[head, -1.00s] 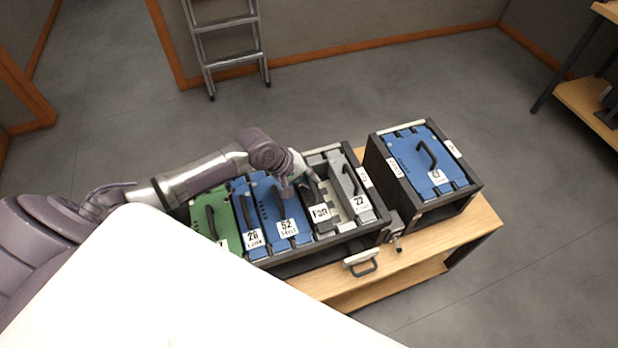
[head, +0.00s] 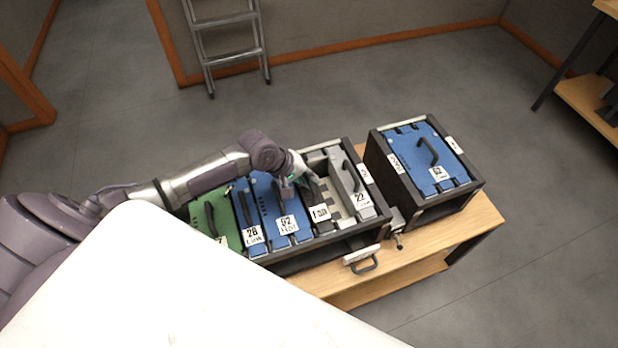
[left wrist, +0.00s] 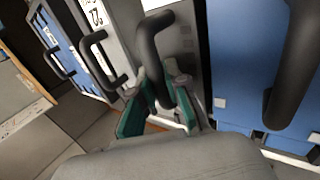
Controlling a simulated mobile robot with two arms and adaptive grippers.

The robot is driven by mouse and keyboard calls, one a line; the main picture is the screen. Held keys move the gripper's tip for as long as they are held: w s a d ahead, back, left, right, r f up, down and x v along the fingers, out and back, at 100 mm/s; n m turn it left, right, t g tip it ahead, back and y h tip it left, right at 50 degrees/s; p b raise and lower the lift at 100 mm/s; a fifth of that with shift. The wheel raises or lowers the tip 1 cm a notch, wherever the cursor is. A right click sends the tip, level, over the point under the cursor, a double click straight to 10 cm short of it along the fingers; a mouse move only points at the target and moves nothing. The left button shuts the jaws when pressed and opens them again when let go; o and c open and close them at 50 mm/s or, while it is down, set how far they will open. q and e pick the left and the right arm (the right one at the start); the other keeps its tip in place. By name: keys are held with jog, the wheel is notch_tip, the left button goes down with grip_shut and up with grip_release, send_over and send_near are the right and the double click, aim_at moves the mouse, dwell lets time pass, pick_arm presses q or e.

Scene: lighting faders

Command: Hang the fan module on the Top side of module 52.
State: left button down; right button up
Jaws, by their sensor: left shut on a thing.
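The fan module (head: 322,214), a narrow grey unit with a white label and a dark handle, stands upright in the long dark rack. In the left wrist view its handle (left wrist: 150,45) is between the fingers of my left gripper (left wrist: 160,100), which is shut on it. In the head view the left gripper (head: 303,190) is over the fan module and hides part of it. Blue module 52 (head: 272,200) stands directly left of the fan module; any small gap between them is too fine to tell. Its blue face also shows in the left wrist view (left wrist: 240,60). My right gripper is not in view.
An open slot (head: 332,195) separates the fan module from grey module 22 (head: 350,185). Blue module 28 (head: 244,210) and a green module (head: 222,215) stand left of module 52. A separate box (head: 402,190) with a blue module stands right on the wooden table (head: 415,255).

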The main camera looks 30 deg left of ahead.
pick_arm(q)
jog(key=shift+w, duration=0.1)
jog(key=c, duration=1.1)
grip_release()
jog(key=shift+f, duration=0.1)
jog(key=shift+s+f, duration=0.2)
jog(key=w+d+r+p+v, duration=0.1)
jog(key=p+v, duration=0.3)
jog(key=v, duration=0.5)
jog(key=w+d+r+p+v, duration=0.1)
jog(key=p+v, duration=0.4)
jog(key=v, duration=0.4)
jog(key=shift+w+r, duration=0.2)
jog(key=shift+w, duration=0.2)
jog(key=shift+d, duration=0.1)
jog(key=shift+s+f, duration=0.1)
